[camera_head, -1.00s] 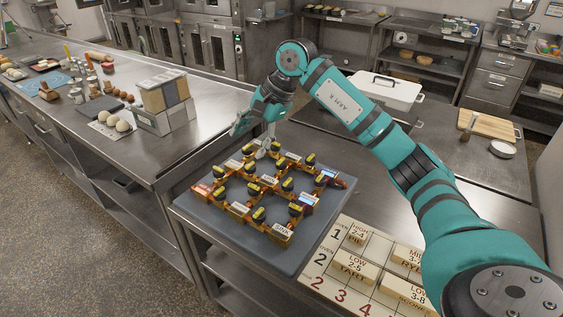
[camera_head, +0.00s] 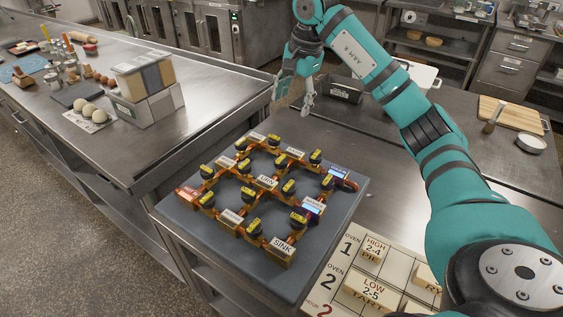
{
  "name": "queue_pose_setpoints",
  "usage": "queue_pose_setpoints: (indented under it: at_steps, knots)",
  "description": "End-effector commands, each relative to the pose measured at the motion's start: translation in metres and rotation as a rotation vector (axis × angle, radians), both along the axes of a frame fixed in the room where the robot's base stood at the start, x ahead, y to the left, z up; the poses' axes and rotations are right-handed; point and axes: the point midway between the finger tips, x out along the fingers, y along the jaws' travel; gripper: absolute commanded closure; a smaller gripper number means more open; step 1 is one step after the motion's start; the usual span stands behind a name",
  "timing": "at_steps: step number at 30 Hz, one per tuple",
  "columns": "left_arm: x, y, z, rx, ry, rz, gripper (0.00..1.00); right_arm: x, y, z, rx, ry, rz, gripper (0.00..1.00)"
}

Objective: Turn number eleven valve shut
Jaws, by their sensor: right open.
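A grid of copper pipes with several black valves with yellow tops (camera_head: 266,188) is mounted on a grey board (camera_head: 183,218). The numbers on the valves are too small to read, so I cannot tell which is number eleven. White labels sit on the pipe blocks, one reading SINK (camera_head: 281,252) at the front. A red block (camera_head: 189,194) is at the left corner, and small blue displays (camera_head: 338,173) are at the right side. My right gripper (camera_head: 293,98) is open and empty, beyond the board's far edge and apart from the valves. My left gripper is not in view.
A board with oven cards (camera_head: 335,268) lies right of the valve board, partly under my right arm. A cutting board (camera_head: 512,115) lies at the far right. Bare steel (camera_head: 375,185) lies right of the valves.

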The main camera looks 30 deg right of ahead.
Motion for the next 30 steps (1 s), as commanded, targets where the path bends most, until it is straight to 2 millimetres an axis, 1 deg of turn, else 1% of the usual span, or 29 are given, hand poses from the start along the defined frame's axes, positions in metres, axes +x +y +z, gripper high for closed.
queue_pose_setpoints:
  at_steps: [1, 4, 6, 9, 14, 17, 21, 30]
  knots:
    - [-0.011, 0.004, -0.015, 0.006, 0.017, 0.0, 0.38, 0.0, 0.0, -0.015, 0.0, 0.0, 0.0, 0.38]
    - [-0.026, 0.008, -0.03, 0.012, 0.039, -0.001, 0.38, 0.0, 0.0, -0.029, 0.001, 0.0, 0.0, 0.38]
    - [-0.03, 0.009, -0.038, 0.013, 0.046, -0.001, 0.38, 0.0, 0.0, -0.037, 0.001, 0.0, 0.0, 0.38]
    - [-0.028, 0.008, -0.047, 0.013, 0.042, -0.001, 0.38, 0.0, 0.0, -0.046, 0.001, 0.0, 0.0, 0.38]
    - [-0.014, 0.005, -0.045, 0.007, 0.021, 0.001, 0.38, 0.002, 0.001, -0.053, 0.002, 0.001, 0.0, 0.38]
    - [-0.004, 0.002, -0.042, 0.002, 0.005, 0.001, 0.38, 0.004, 0.002, -0.066, 0.001, 0.004, 0.0, 0.38]
    - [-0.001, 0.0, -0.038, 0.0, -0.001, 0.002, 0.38, 0.01, 0.003, -0.093, 0.002, 0.006, 0.0, 0.38]
    - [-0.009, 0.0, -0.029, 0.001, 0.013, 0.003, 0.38, 0.023, 0.006, -0.157, 0.003, 0.005, 0.0, 0.38]
